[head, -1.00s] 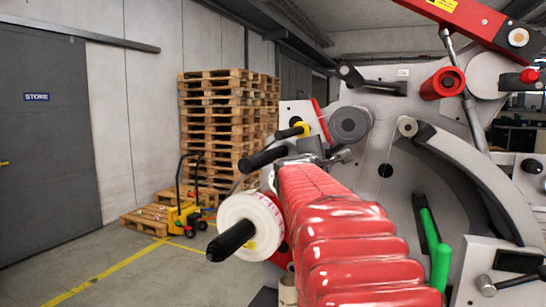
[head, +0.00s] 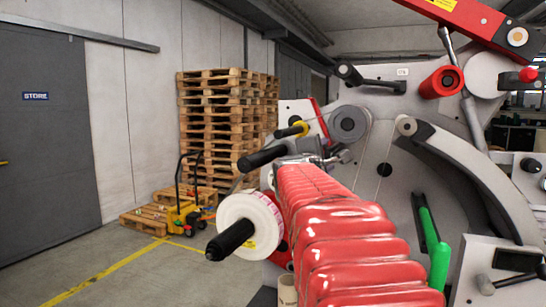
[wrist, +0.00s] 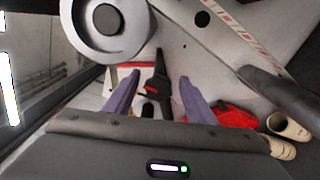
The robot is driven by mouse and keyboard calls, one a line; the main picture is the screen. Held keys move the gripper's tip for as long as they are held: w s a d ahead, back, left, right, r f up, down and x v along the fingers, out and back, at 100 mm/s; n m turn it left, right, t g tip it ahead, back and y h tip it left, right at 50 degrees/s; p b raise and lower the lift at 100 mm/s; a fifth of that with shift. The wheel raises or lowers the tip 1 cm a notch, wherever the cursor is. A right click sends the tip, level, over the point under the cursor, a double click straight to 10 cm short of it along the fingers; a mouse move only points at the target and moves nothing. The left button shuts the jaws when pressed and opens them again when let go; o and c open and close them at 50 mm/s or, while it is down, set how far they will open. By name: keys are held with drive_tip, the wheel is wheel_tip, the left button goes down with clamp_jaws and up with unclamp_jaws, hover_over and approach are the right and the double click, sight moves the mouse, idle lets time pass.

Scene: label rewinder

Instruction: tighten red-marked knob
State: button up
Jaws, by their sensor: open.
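In the wrist view, a dark knob or lever with a small red mark (wrist: 158,84) shows between the two purple fingers of my gripper (wrist: 159,77). The fingers are apart, one on each side of it, and I see no contact. How far the fingertips are from it in depth I cannot tell. In the head view, my red-sleeved arm reaches to the machine's face and my gripper (head: 335,157) is small and partly hidden behind the sleeve. I cannot make out the red-marked knob there for sure.
A grey roller (head: 349,124) is close above my gripper; a large round roller also shows in the wrist view (wrist: 104,18). Black-ended spindles, a white label roll (head: 249,222) and a green handle (head: 434,245) surround my arm. Open floor and stacked pallets (head: 225,120) are at left.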

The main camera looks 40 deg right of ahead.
drive_tip(key=v, duration=1.3)
drive_tip(key=shift+a, duration=0.2)
drive_tip(key=shift+s+f, duration=0.1)
drive_tip(key=s+a+f+m+g+y, duration=0.15)
drive_tip(key=a+f+m+y, duration=0.3)
drive_tip(key=f, duration=0.65)
drive_tip(key=s+a+f+m+g+y, duration=0.1)
drive_tip(key=s+a+f+m+y, duration=0.15)
drive_tip(key=a+f, duration=0.65)
drive_tip(key=s+a+f+y, duration=0.1)
drive_tip(key=a+f+y, duration=0.3)
drive_tip(key=a+f, duration=0.3)
drive_tip(key=s+a+f+t+y, duration=0.1)
drive_tip(key=a+f+y, duration=0.4)
drive_tip(key=a, duration=1)
wheel_tip(320, 180, down, 3)
drive_tip(key=shift+s+a+r+y, duration=0.1)
drive_tip(key=shift+s+a+y, duration=0.25)
drive_tip(key=shift+s, duration=0.45)
drive_tip(key=shift+c, duration=0.5)
